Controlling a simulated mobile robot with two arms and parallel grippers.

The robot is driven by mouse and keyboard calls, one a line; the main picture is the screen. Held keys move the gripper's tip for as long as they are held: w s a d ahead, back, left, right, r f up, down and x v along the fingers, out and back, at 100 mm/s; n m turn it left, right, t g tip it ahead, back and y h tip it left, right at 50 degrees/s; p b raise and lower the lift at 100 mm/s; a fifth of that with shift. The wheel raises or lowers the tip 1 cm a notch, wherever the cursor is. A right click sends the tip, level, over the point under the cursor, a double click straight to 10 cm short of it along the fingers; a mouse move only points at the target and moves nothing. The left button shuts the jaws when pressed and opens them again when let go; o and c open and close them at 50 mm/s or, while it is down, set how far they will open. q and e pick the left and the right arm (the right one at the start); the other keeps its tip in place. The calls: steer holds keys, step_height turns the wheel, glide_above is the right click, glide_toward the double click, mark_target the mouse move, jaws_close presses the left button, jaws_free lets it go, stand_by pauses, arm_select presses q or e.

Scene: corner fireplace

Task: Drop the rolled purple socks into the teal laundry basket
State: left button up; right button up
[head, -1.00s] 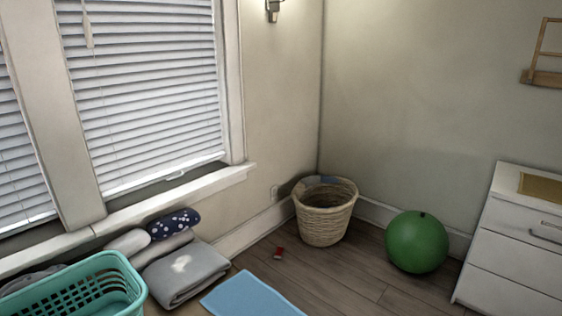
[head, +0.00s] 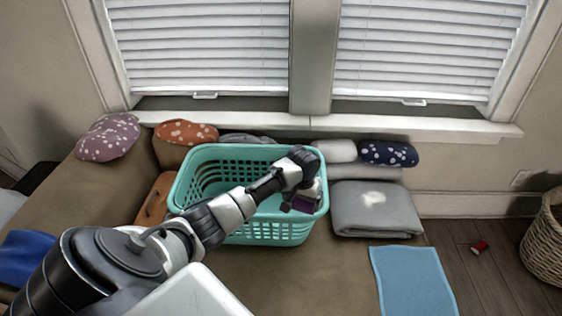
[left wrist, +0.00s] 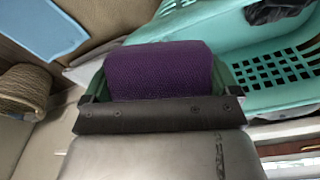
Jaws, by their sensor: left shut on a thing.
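The teal laundry basket (head: 270,234) stands on a brown padded seat below the window. My left gripper (head: 303,203) is shut on the rolled purple socks (head: 306,205), at the basket's right end in the head view. In the left wrist view the purple roll (left wrist: 158,70) lies between the fingers, and the teal basket (left wrist: 232,28) is beside and beyond it. Whether the roll is inside the rim or above it I cannot tell for sure. My arm hides part of the basket's inside. My right gripper is not in view.
A folded grey blanket (head: 375,212) lies right of the basket, with a navy dotted cushion (head: 388,153) behind. Orange (head: 185,131) and mauve (head: 108,137) dotted cushions lie at the back left. A blue mat (head: 412,280) lies front right. A wicker basket (head: 547,240) stands at the far right.

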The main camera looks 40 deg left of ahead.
arm_select(q)
steer(key=w+a+r+n+b, duration=0.2)
steer(key=w+a+n+b, duration=0.3)
steer(key=a, duration=0.8)
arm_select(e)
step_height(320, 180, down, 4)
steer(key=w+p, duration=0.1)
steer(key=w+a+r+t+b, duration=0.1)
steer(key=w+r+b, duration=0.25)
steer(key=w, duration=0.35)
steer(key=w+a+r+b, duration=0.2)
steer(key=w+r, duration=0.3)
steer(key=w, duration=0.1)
arm_select(q)
step_height(320, 180, down, 10)
steer(key=w+a+m+b, duration=0.1)
steer(key=b, duration=0.3)
steer(key=shift+w+f+y+b, duration=0.15)
steer(key=shift+y+b, duration=0.15)
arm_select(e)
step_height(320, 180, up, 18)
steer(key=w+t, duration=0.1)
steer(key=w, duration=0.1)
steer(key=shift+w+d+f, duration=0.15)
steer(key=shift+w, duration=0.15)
arm_select(q)
steer(key=shift+a, duration=0.1)
steer(key=o, duration=0.6)
